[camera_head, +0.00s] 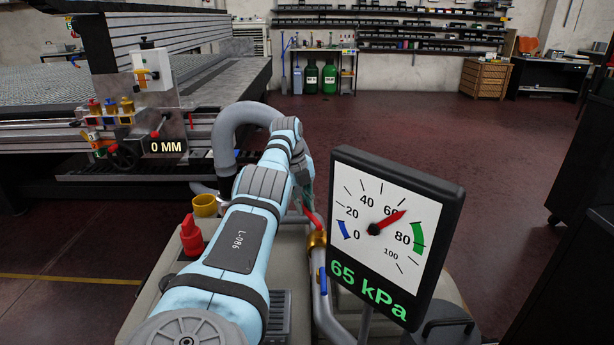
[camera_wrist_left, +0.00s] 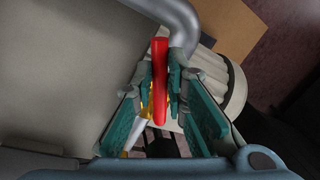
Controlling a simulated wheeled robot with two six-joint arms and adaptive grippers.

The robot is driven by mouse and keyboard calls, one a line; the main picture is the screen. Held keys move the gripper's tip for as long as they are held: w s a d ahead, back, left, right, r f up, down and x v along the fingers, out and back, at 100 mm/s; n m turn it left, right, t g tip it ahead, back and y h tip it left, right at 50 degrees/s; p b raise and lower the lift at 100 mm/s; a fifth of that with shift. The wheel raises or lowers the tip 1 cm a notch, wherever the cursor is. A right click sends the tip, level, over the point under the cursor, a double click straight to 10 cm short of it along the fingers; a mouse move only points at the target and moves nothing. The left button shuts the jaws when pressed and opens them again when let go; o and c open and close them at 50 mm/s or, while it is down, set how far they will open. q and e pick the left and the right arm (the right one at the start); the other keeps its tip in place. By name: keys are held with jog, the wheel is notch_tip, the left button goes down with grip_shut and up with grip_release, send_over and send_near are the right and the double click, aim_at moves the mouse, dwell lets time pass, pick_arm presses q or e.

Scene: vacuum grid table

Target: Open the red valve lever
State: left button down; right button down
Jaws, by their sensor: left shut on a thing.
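The red valve lever (camera_head: 314,219) shows in the head view as a short red bar above a brass valve body (camera_head: 317,240) on a grey pipe. My left gripper (camera_head: 304,187) is at its upper end, mostly hidden behind my arm. In the left wrist view the red lever (camera_wrist_left: 160,82) stands lengthwise between the teal fingers of my left gripper (camera_wrist_left: 162,88), which are shut on it. The gauge (camera_head: 374,229) beside the pipe reads 65 kPa, its red needle pointing up and right. My right gripper is not in view.
A small blue handle (camera_head: 322,281) sits on the pipe below the brass valve. A thick grey hose (camera_head: 224,135) curves behind my left arm. A red knob (camera_head: 191,237) and a yellow cup (camera_head: 205,205) stand left of the arm. The floor behind the gauge is clear.

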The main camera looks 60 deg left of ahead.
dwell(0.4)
pick_arm(q)
jog(key=c, duration=1.6)
grip_release()
jog(key=shift+r, duration=0.1)
jog(key=r, duration=0.2)
jog(key=s+r, duration=0.1)
jog(key=r, duration=0.4)
jog(key=shift+s+r, duration=0.1)
jog(key=shift+s, duration=0.15)
jog(key=shift+c, duration=0.3)
